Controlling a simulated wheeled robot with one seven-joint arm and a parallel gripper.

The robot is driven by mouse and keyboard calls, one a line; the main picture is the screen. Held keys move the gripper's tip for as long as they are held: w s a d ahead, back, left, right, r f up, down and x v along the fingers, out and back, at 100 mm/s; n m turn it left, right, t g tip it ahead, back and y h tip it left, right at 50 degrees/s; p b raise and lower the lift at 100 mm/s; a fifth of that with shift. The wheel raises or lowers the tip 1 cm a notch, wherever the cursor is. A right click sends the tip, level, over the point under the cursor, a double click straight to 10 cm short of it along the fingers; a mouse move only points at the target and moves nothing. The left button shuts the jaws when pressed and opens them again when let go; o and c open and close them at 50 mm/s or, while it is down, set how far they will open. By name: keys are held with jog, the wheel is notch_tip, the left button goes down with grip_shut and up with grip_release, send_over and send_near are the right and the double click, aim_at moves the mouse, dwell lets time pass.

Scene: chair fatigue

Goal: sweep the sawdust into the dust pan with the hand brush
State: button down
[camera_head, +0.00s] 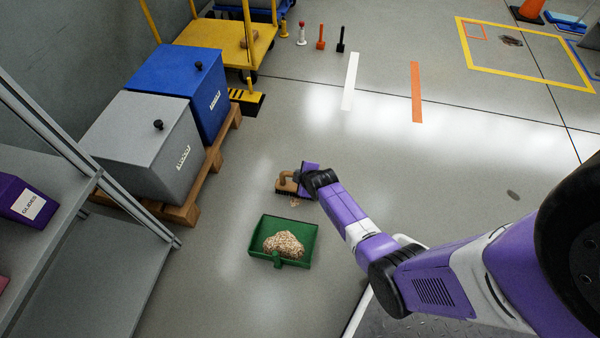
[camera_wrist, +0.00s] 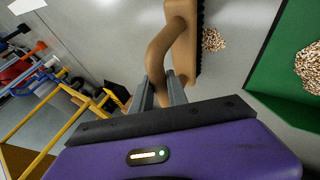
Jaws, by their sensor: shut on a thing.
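My gripper (camera_wrist: 165,92) is shut on the handle of the hand brush (camera_wrist: 183,35), which has a wooden body and dark bristles. In the head view the brush (camera_head: 287,181) is at floor level just beyond the dust pan. The green dust pan (camera_head: 309,233) lies on the floor with its handle toward the camera. A large heap of sawdust (camera_head: 284,244) lies in the pan. A small patch of sawdust (camera_wrist: 213,40) is on the floor between the bristles and the pan; it also shows in the head view (camera_head: 295,202). My gripper partly hides the brush in the head view.
Grey (camera_head: 146,146) and blue (camera_head: 180,84) bins stand on a wooden pallet (camera_head: 214,168) at the left. A shelf rack (camera_head: 120,235) is at the lower left. A yellow cart (camera_head: 220,42) stands behind. A dark spot (camera_head: 513,195) marks the floor at right. The floor around the pan is mostly open.

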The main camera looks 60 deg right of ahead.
jog(key=shift+s+a, duration=0.1)
jog(key=shift+a, duration=0.3)
jog(key=shift+s+a+f+p, duration=0.1)
jog(key=shift+s+a+p, duration=0.15)
jog(key=shift+a, duration=0.2)
jog(key=shift+s+a+p, duration=0.1)
jog(key=shift+a+p, duration=0.1)
jog(key=shift+a, duration=0.25)
jog(key=shift+s+a+p, duration=0.2)
jog(key=shift+a+p, duration=0.05)
jog(key=shift+a, duration=0.25)
jog(key=shift+s+a+p, duration=0.2)
jog(key=shift+a+p, duration=0.05)
jog(key=shift+a, duration=0.4)
jog(key=shift+s+a+p, duration=0.2)
jog(key=shift+s+a, duration=0.15)
jog(key=shift+a, duration=0.55)
jog(key=shift+s+a+p, duration=0.2)
jog(key=shift+s+a, duration=0.1)
jog(key=shift+a, duration=0.55)
